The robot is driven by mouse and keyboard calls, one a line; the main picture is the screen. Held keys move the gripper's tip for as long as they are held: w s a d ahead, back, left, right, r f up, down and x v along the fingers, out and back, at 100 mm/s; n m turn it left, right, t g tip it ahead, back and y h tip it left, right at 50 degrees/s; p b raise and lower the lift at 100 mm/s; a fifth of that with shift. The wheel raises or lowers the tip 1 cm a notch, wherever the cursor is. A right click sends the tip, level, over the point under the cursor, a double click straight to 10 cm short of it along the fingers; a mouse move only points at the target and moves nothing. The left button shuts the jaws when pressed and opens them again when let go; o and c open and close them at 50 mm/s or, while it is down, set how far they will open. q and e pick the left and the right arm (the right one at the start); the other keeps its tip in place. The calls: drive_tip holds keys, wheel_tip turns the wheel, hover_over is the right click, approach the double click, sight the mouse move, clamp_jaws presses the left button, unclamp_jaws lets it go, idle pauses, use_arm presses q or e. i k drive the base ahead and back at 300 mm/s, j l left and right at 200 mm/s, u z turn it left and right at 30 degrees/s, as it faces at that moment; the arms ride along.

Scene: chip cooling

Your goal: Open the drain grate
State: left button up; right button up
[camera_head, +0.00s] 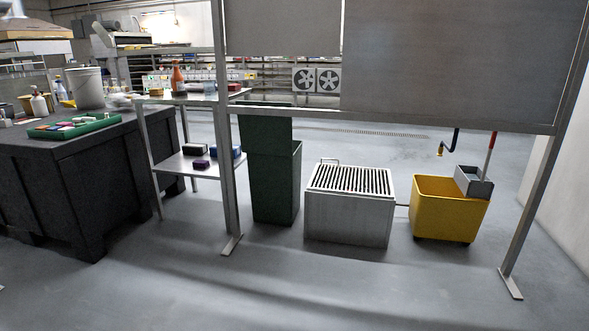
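Neither of my grippers shows in the head view, and nothing is seen touching the grate.
A grey framed panel (450,60) stands on posts in front of the basin. A green bin (273,185) is left of it and a yellow mop bucket (446,208) right. A dark workbench (90,170) and metal shelf (190,165) stand left. The near floor is clear.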

sight(391, 197)
drive_tip(key=i+u, duration=0.3)
drive_tip(key=i, duration=1.8)
